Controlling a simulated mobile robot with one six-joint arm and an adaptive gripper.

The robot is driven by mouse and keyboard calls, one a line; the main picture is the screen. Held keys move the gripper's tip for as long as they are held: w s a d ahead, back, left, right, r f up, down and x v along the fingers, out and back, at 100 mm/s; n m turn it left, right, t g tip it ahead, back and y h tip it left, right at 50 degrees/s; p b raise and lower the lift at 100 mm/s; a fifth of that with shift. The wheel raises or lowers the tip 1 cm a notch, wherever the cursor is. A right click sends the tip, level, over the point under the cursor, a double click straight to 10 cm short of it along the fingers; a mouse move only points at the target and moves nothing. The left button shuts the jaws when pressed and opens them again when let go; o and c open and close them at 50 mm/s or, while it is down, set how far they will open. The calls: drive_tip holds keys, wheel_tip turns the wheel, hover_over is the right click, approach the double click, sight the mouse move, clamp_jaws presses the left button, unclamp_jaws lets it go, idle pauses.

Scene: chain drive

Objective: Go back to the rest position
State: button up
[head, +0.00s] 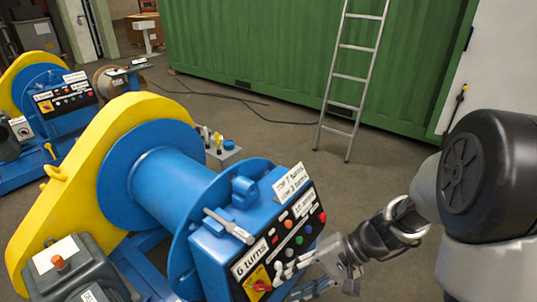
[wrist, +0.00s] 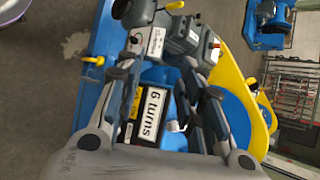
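My gripper (head: 315,272) is at the lower right of the near winch's control box (head: 225,250), close to its button face. In the wrist view my gripper (wrist: 165,60) shows two fingers spread apart, with nothing held between them. The "6 turns" label (wrist: 149,117) shows in the gap between the fingers. The near winch has a blue drum (head: 170,185) and a yellow side housing (head: 75,175). I cannot tell whether a finger touches the panel.
A second blue and yellow winch (head: 45,85) stands at the upper left. An aluminium ladder (head: 350,75) leans against a green container (head: 250,50) at the back. Dark cables (head: 225,97) lie on the floor. The floor between winch and ladder is mostly clear.

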drive_tip(key=s+d+r+n+t+h, duration=0.2)
drive_tip(key=s+d+r+h, duration=0.2)
drive_tip(key=s+r+h, duration=0.1)
drive_tip(key=s+d+r+n+t+h, duration=0.3)
drive_tip(key=s+d+r+h, duration=0.1)
drive_tip(key=s+r, duration=0.3)
drive_tip(key=shift+s+d+r+t+h, duration=0.3)
drive_tip(key=shift+r+h, duration=0.1)
drive_tip(key=shift+r, duration=0.45)
